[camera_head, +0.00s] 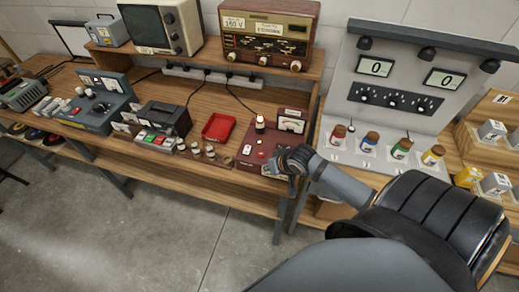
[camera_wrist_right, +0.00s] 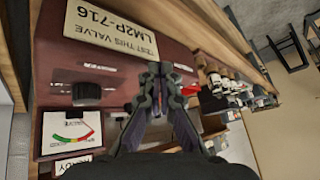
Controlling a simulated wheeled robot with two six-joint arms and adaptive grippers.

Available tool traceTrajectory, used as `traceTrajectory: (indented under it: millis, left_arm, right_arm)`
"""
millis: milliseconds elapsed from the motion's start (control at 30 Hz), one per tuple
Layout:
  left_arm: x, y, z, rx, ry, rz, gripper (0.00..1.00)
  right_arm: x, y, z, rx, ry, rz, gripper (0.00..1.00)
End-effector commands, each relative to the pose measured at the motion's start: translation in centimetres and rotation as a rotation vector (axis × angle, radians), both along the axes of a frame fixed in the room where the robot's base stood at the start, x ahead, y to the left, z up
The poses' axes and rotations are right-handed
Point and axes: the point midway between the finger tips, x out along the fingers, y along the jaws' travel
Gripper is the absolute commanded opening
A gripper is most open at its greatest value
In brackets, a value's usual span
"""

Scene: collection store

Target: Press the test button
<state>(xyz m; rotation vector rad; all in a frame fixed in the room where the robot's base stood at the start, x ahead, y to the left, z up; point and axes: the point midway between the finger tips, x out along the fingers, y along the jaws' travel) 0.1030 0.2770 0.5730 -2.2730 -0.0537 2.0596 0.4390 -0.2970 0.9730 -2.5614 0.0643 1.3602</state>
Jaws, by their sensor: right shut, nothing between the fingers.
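A dark red tester box (camera_head: 252,161) stands at the right end of the wooden bench, with a meter (camera_head: 291,125) at its back and a valve upright on its top. Small red and white spots show on its top face; I cannot tell which is the test button. In the right wrist view, the tester (camera_wrist_right: 55,70) fills the left, with a meter (camera_wrist_right: 72,132), a black knob (camera_wrist_right: 87,93) and a label reading "TEST THIS VALVE LM2P-716" (camera_wrist_right: 110,32). My right gripper (camera_head: 283,164) is shut and empty over the tester's front right, hiding part of it. My left gripper is out of view.
A red tray (camera_head: 218,127) and several valves (camera_head: 203,150) stand left of the tester. A radio (camera_head: 268,35) sits on the shelf behind. A grey panel (camera_head: 385,155) with several coloured bottles stands to the right. The floor in front is clear.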

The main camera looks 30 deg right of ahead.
Motion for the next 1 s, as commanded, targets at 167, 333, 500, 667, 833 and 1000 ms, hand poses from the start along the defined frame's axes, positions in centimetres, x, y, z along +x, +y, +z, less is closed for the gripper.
traceTrajectory:
  millis: [167, 333, 500, 667, 833, 1000]
  left_arm:
    - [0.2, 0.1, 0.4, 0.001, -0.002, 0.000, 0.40]
    - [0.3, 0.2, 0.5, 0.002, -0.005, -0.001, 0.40]
    - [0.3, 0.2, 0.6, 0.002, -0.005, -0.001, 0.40]
    - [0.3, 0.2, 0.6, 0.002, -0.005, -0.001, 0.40]
    - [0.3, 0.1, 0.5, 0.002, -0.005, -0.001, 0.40]
    - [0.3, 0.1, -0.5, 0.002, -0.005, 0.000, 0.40]
  right_arm:
    - [4.2, -1.8, 5.7, 0.158, -0.088, -0.092, 0.00]
    - [6.4, -2.5, 9.4, 0.280, -0.120, -0.163, 0.00]
    - [7.0, -2.6, 10.6, 0.323, -0.128, -0.188, 0.00]
    - [7.0, -2.6, 10.6, 0.325, -0.128, -0.189, 0.00]
    - [7.0, -2.6, 10.5, 0.323, -0.127, -0.189, 0.00]
    - [7.0, -2.6, 9.6, 0.323, -0.128, -0.188, 0.00]
